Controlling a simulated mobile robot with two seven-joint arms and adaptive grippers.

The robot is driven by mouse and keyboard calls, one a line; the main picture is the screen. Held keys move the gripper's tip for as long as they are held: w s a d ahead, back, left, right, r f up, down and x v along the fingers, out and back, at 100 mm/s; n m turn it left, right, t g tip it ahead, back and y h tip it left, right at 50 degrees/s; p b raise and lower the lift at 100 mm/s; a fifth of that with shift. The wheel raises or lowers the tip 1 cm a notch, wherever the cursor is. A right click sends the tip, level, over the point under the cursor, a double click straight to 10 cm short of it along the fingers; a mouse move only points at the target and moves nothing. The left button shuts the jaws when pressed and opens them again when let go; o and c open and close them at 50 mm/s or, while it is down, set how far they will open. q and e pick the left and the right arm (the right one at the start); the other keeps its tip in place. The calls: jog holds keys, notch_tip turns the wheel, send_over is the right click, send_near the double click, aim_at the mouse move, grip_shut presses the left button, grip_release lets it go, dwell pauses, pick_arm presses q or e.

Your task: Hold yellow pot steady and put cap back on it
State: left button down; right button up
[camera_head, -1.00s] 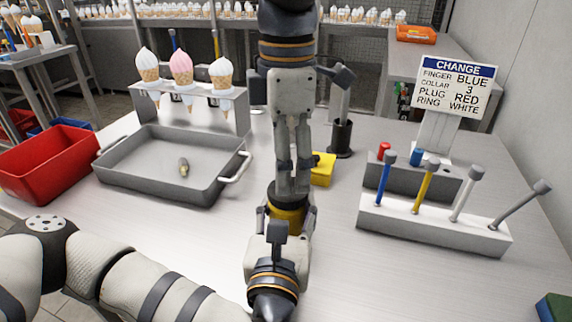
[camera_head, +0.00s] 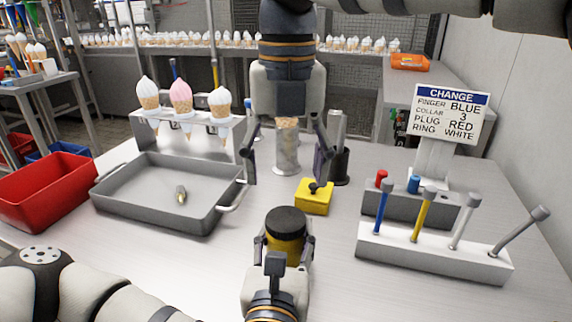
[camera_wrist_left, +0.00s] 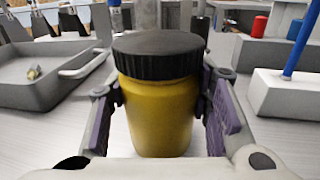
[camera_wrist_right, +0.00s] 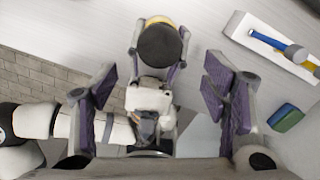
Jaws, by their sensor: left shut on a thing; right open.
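The yellow pot (camera_head: 285,248) stands upright on the table at the lower middle of the head view. Its black ribbed cap (camera_head: 286,221) sits level on its top, also seen in the left wrist view (camera_wrist_left: 160,55). My left gripper (camera_head: 284,243) is shut around the pot's body, a finger on each side below the cap. My right gripper (camera_head: 286,165) is wide open and empty, apart from the cap and beyond it in the head view. The right wrist view looks down on the cap (camera_wrist_right: 160,45) between its spread fingers.
A grey tray (camera_head: 130,205) with a small object in it stands at the left, beside a red bin (camera_head: 45,190). A yellow block with a black knob (camera_head: 314,198) is behind the pot. A white tool rack (camera_head: 434,245) and a sign (camera_head: 444,113) stand at the right.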

aim_at(286, 218)
jog(key=shift+f, duration=0.1)
notch_tip(286, 218, down, 8)
jog(key=shift+r, duration=0.1)
dwell(0.3)
jog(key=c, duration=1.2)
jog(key=m, duration=0.5)
jog(key=shift+c, duration=0.2)
jog(key=m, duration=0.5)
